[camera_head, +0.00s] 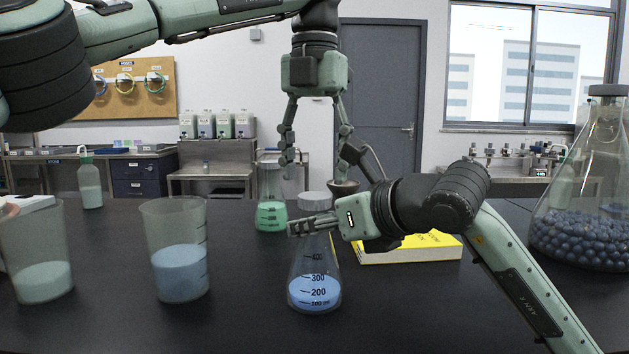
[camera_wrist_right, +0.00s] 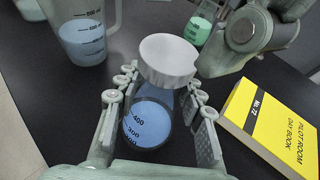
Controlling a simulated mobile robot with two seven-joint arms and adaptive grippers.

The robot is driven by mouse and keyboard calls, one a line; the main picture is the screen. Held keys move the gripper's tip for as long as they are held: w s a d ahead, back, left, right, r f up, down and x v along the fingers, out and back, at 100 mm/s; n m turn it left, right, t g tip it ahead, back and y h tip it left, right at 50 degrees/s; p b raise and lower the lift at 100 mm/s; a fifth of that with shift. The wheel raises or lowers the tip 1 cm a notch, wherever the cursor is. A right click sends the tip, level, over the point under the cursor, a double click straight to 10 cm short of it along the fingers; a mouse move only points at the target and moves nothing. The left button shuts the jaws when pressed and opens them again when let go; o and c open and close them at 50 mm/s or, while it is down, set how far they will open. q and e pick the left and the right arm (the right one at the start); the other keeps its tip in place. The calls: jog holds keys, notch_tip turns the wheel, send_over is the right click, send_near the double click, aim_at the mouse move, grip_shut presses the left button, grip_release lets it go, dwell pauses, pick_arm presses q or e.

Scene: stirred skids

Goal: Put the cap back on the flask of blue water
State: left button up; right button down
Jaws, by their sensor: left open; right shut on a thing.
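The flask of blue water (camera_head: 315,291) stands upright on the dark bench, with blue liquid in its lower part. It also shows in the right wrist view (camera_wrist_right: 148,122). A pale ribbed cap (camera_head: 315,202) is at the flask's mouth, also in the right wrist view (camera_wrist_right: 168,60); whether it is fully seated I cannot tell. My right gripper (camera_head: 308,226) is shut on the flask around its neck, just below the cap; its fingers flank the flask in the wrist view (camera_wrist_right: 160,105). My left gripper (camera_head: 318,158) points down, open and empty, above the cap.
Two beakers, one with pale green liquid (camera_head: 42,281) and one with blue (camera_head: 180,272), stand left. A green-liquid flask (camera_head: 271,214) stands behind. A yellow book (camera_head: 408,250) lies right, under my right arm. A large flask of blue balls (camera_head: 583,235) stands far right.

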aim_at(314, 195)
pick_arm(q)
jog(key=shift+f, duration=1.75)
pick_arm(e)
jog(key=shift+f, duration=0.15)
pick_arm(q)
jog(key=shift+c, duration=0.5)
jog(key=c, duration=1.1)
jog(key=o, duration=1.4)
jog(key=shift+r, duration=0.15)
notch_tip(314, 195, up, 7)
jog(key=shift+s+r, duration=0.1)
jog(key=shift+r, duration=0.05)
